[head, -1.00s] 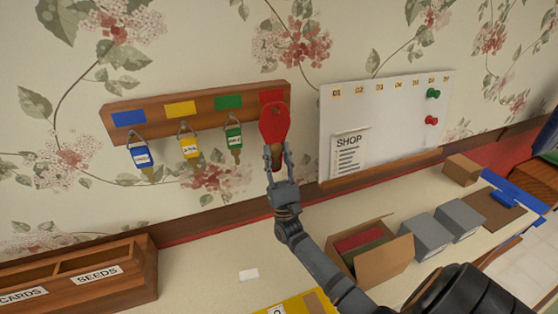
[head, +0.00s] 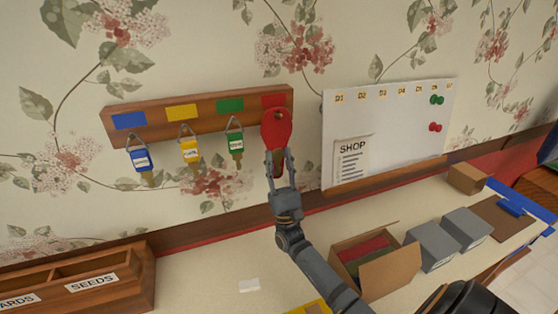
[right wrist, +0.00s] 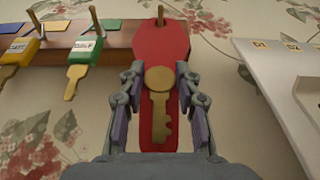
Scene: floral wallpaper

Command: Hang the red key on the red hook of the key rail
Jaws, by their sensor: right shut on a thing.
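The key rail (head: 160,132) is a wooden board on the wall with blue, yellow, green and red patches. The red patch (head: 270,100) at its right end is partly covered by the red key. The red key (head: 276,130) is held upright in front of that end, its large red tag up. My right gripper (head: 278,165) is shut on it from below. In the right wrist view the red key (right wrist: 160,48) stands between the fingers, with a brass hook (right wrist: 160,15) showing at its top. I cannot tell whether the hook passes through the tag. My left gripper is not in view.
Blue (head: 141,158), yellow (head: 190,150) and green (head: 235,146) keys hang on the rail to the left. A whiteboard (head: 400,125) is on the wall to the right. Below, the counter holds an open cardboard box (head: 390,270), grey boxes (head: 432,245) and a wooden sorter (head: 115,280).

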